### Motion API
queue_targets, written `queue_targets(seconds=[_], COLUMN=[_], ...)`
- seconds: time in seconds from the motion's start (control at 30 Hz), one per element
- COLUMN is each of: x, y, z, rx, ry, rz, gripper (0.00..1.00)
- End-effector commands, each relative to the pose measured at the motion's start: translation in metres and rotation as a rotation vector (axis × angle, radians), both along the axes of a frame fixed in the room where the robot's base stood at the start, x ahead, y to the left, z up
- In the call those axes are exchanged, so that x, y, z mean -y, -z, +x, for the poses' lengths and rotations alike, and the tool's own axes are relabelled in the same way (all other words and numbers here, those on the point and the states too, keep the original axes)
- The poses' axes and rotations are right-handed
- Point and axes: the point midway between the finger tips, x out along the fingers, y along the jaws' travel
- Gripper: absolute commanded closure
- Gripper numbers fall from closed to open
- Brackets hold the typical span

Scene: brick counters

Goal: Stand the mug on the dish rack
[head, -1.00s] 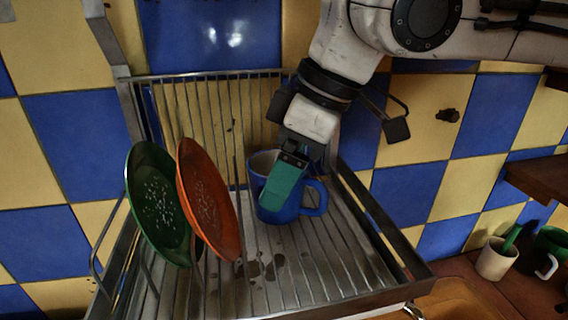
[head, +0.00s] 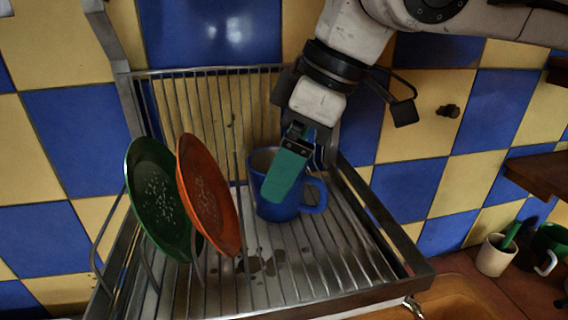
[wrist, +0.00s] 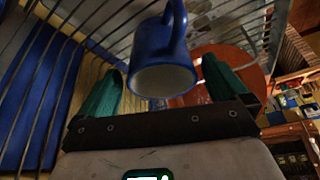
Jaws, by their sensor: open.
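The blue mug (head: 273,209) stands upright on the metal dish rack (head: 330,285), right of the plates, with its handle to the right. My gripper (head: 283,180) is at the mug, and one green finger covers part of the mug's front in the head view. In the wrist view my gripper (wrist: 160,95) has its two green fingers spread wide apart, with the mug (wrist: 162,60) beyond and between them. A gap shows on each side of the mug there, so the fingers do not appear to grip it.
A green plate (head: 150,195) and an orange plate (head: 208,195) stand in the rack's left part. A brown shelf (head: 540,175) juts out at the right.

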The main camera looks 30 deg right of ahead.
Motion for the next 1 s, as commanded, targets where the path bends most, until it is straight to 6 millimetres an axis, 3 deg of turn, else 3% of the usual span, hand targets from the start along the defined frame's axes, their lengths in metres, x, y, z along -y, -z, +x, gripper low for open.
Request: queue_targets(seconds=[0.3,0.5,1.0], x=[0.019,0.027,0.031], y=[-0.06,-0.088,-0.098], z=[-0.016,-0.023,-0.027], rx=[0.003,0.002,0.001], ry=[0.0,0.0,-0.002], rz=[0.004,0.002,0.001], gripper=[0.0,0.0,0.0])
